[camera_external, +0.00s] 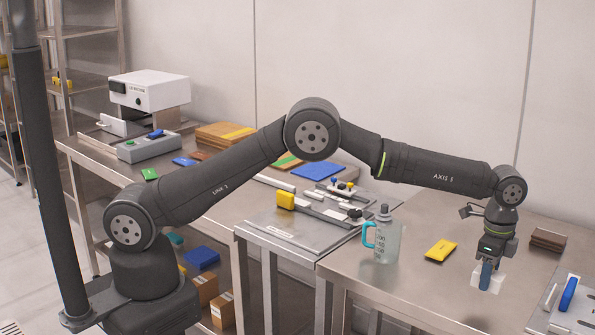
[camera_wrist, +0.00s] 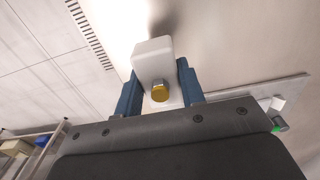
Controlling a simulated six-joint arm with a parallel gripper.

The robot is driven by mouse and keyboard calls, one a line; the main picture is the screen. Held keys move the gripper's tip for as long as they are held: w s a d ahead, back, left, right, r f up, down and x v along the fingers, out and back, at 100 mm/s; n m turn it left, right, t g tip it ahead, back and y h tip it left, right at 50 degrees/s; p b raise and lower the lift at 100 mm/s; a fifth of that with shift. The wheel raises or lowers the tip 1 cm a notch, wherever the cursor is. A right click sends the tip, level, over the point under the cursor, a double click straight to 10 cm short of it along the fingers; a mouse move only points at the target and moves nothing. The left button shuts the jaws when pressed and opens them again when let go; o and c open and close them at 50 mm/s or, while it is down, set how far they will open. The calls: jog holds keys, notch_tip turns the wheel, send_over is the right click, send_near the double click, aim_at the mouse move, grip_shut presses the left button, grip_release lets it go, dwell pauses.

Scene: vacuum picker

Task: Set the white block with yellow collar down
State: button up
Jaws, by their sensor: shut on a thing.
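The white block with yellow collar (camera_wrist: 153,58) is between the blue fingers of my gripper (camera_wrist: 160,92) in the wrist view. Its yellow collar (camera_wrist: 160,93) faces the camera. In the camera_external view the white block (camera_external: 496,281) shows partly behind the blue finger of my gripper (camera_external: 486,275), at the right side of the steel table (camera_external: 350,268). The gripper is shut on the block. The collar is hidden in that view. I cannot tell whether the block touches the table.
A brown stack (camera_external: 548,240) lies behind to the right. A plate with a blue handle (camera_external: 568,293) is at the right edge. Bare table lies in front of the packet.

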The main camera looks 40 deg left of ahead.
aim_at(484, 301)
jog(key=shift+w+a+f, duration=0.1)
jog(key=shift+w+f, duration=0.35)
jog(key=shift+w, duration=0.4)
jog(key=shift+f, duration=2.05)
jog(key=shift+f, duration=0.2)
jog(key=o, duration=1)
jog(key=shift+o, duration=0.2)
jog(key=shift+r, duration=0.15)
notch_tip(484, 301, up, 12)
jog(key=shift+r, duration=0.1)
